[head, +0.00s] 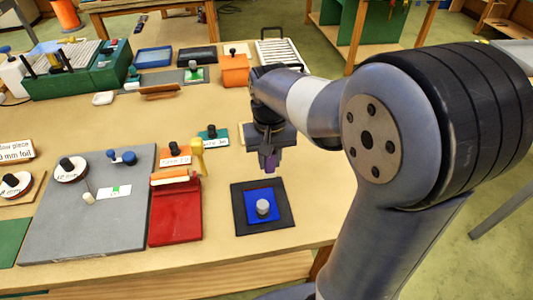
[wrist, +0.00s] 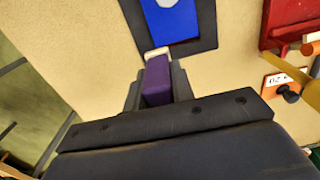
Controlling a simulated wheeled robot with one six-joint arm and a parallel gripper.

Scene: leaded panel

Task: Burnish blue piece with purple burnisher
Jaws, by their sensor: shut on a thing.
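The blue piece (head: 252,205) lies on a dark square mat (head: 285,222) near the table's front edge, with a round grey knob (head: 263,206) on it. The blue piece also shows at the top of the wrist view (wrist: 178,22). My gripper (head: 268,160) is shut on the purple burnisher (wrist: 157,80), which has a pale tip. The burnisher is held behind the mat in the head view, apart from the blue piece. In the head view the burnisher is mostly hidden by the gripper.
A red block (head: 176,212), a yellow tool (head: 198,155) and an orange labelled piece (head: 175,155) stand left of the mat. A grey board (head: 60,225) with spools lies further left. An orange box (head: 235,70) stands behind. The table right of the mat is clear.

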